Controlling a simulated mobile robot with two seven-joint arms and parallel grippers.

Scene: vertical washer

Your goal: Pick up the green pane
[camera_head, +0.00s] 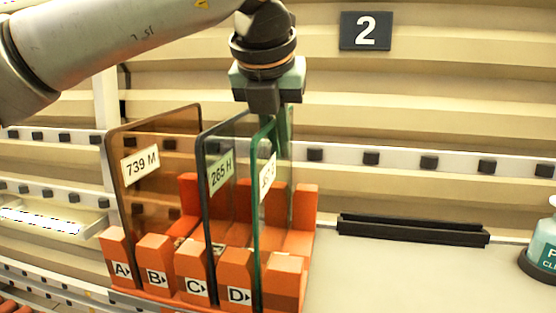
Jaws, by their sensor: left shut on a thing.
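The green pane (261,215) stands upright at the right end of an orange slotted rack (163,262), by the block marked D. It has a green edge and a white label whose text I cannot read. My left gripper (274,112) comes down from above and is shut on the top edge of the green pane. The fingertips are partly hidden behind the pane. My right gripper is not in view.
A grey pane (222,177) labelled 265 H and a brown pane (157,170) labelled 739 M stand left of it in the rack. A black slotted bar (412,230) lies on the white worktop (400,280). A bottle (543,245) stands at the right edge. The worktop between is clear.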

